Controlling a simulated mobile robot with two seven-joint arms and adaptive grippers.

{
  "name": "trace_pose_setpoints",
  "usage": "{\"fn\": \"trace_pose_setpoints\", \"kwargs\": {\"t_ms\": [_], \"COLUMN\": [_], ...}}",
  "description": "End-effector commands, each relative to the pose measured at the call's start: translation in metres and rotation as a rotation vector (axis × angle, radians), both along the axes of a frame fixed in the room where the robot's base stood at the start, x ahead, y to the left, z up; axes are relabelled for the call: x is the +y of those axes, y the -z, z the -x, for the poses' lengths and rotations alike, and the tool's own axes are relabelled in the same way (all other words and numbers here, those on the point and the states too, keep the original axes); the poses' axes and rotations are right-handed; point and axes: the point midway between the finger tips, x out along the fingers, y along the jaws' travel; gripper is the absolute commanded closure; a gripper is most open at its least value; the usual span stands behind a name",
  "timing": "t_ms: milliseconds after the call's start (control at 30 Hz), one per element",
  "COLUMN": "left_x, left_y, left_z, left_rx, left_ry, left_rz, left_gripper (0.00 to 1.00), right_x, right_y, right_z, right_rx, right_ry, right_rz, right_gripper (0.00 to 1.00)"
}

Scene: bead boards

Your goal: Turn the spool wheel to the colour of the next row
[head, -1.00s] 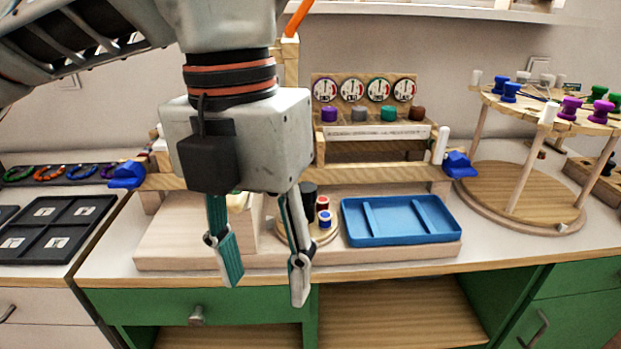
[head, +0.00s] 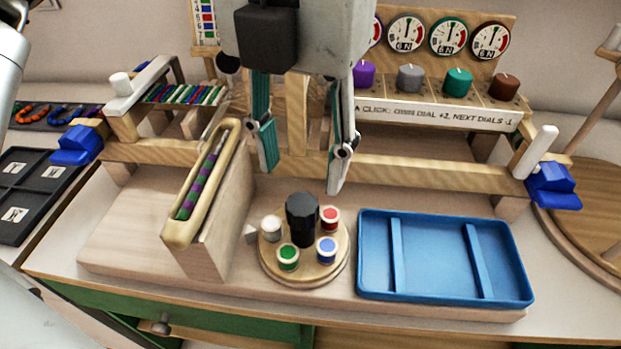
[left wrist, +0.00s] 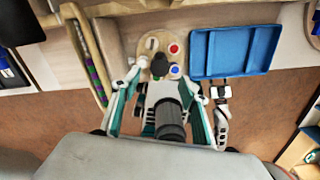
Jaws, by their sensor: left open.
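The spool wheel (head: 307,269) is a round wooden disc on the pale base, with a black upright knob (head: 302,219) at its middle. Around the knob stand a white spool (head: 271,228), a red spool (head: 330,218), a blue spool (head: 326,249) and a green spool (head: 288,256). A small pale pointer (head: 250,234) sits at the wheel's left, closest to the white spool. My left gripper (head: 303,170) is open and empty, above and behind the knob, fingers pointing down. The left wrist view also shows the knob (left wrist: 160,65). A row card (head: 207,20) with coloured squares is partly cut off.
A wooden holder (head: 177,232) with a purple-green beaded strip stands left of the wheel. A blue tray (head: 445,290) lies empty to the right. A wooden rail (head: 420,174) crosses behind, with dials and coloured knobs beyond. Blue clamps (head: 552,187) sit at the rail ends.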

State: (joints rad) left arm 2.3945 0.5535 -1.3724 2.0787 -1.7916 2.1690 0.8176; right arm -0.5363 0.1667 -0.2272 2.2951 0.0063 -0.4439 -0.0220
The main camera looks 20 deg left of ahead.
Motion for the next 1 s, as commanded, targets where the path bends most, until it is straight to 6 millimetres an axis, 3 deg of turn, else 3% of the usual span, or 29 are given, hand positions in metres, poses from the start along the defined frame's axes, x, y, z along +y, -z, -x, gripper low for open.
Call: {"fn": "trace_pose_setpoints", "kwargs": {"t_ms": [100,300,500,767,933,1000], "left_x": [0.000,0.000,0.000,0.000,0.000,0.000], "left_y": [0.026,0.053,0.064,0.064,0.064,0.064], "left_z": [-0.001,-0.001,0.000,0.000,0.000,0.000], "left_rx": [0.015,0.012,0.006,0.003,0.003,0.004], "left_ry": [0.002,0.001,-0.001,-0.001,-0.001,-0.001], "left_rz": [-0.001,0.001,0.001,0.001,0.001,0.001], "left_gripper": [0.56,0.56,0.56,0.56,0.94,0.94], "right_x": [0.006,0.015,0.019,0.019,0.019,0.019], "right_y": [0.002,-0.002,-0.007,-0.008,-0.008,-0.008], "right_z": [0.000,-0.003,-0.006,-0.007,-0.006,-0.006], "right_rx": [0.001,-0.011,-0.022,-0.025,-0.025,-0.025], "right_ry": [0.001,0.003,0.003,0.003,0.003,0.003], "right_rz": [-0.022,-0.053,-0.067,-0.068,-0.069,-0.069], "right_gripper": [0.60,0.60,0.60,0.60,0.60,0.60]}}
